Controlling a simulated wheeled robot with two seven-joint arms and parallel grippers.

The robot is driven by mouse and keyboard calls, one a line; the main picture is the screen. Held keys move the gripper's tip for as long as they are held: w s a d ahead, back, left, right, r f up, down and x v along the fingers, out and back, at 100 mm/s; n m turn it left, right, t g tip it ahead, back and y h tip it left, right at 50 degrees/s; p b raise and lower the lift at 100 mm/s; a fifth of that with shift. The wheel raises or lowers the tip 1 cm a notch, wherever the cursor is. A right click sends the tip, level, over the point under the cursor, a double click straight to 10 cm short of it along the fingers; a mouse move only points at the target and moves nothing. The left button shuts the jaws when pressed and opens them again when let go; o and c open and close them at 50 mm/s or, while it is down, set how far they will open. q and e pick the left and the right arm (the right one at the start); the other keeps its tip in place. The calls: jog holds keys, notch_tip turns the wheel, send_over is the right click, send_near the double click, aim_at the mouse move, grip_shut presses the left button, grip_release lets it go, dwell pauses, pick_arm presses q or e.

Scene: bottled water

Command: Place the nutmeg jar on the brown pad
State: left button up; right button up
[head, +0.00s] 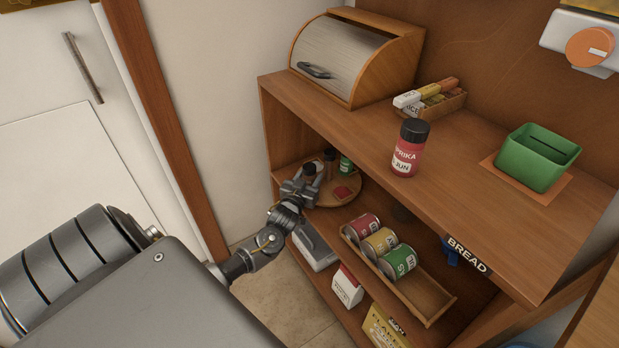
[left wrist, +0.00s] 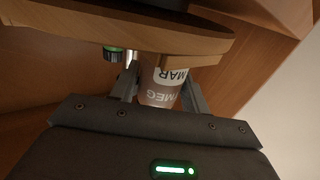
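The nutmeg jar (left wrist: 160,85) is brownish with a white label, upside down in the left wrist view. It sits between the fingers of my left gripper (left wrist: 161,92), which press close on both sides. In the head view my left gripper (head: 306,184) is at the near left edge of the round wooden tray (head: 324,202). The jar's dark cap (head: 309,169) shows above the fingers. Whether the jar is lifted clear of the tray is hard to tell. An orange-brown pad (head: 548,192) lies on the top shelf under a green box (head: 534,158).
A green jar (head: 346,164) and another dark-capped jar (head: 330,156) stand on the tray, near a small red pad (head: 343,192). A paprika jar (head: 408,149) stands on the top shelf, whose front edge overhangs. A can rack (head: 428,316) is beside the tray.

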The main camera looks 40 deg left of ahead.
pick_arm(q)
jog(key=shift+o, duration=1.2)
jog(key=shift+r, duration=0.1)
